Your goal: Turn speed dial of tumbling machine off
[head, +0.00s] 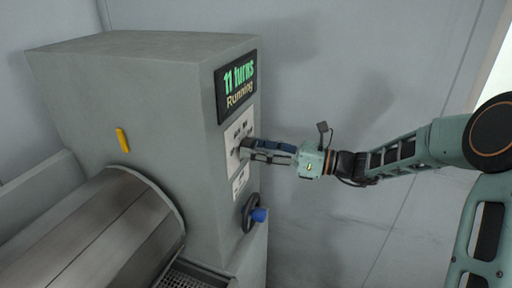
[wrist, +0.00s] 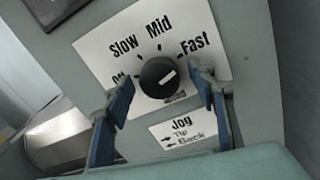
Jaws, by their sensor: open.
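The tumbling machine (head: 180,85) is a grey cabinet with a drum at its lower left. Its black round speed dial (wrist: 158,78) sits on a white plate marked Off, Slow, Mid and Fast. The dial's white mark points to the right, toward the Fast side. My gripper (head: 246,149) reaches the plate from the right in the head view and hides the dial there. In the wrist view my gripper (wrist: 164,83) is open, with one blue finger on each side of the dial. Whether the fingers touch it I cannot tell.
The display (head: 236,86) above the plate reads "11 turns" and "Running". A Jog label (wrist: 187,128) lies below the dial. A black handwheel with a blue knob (head: 259,214) sticks out lower on this face. A yellow handle (head: 122,140) is on the front.

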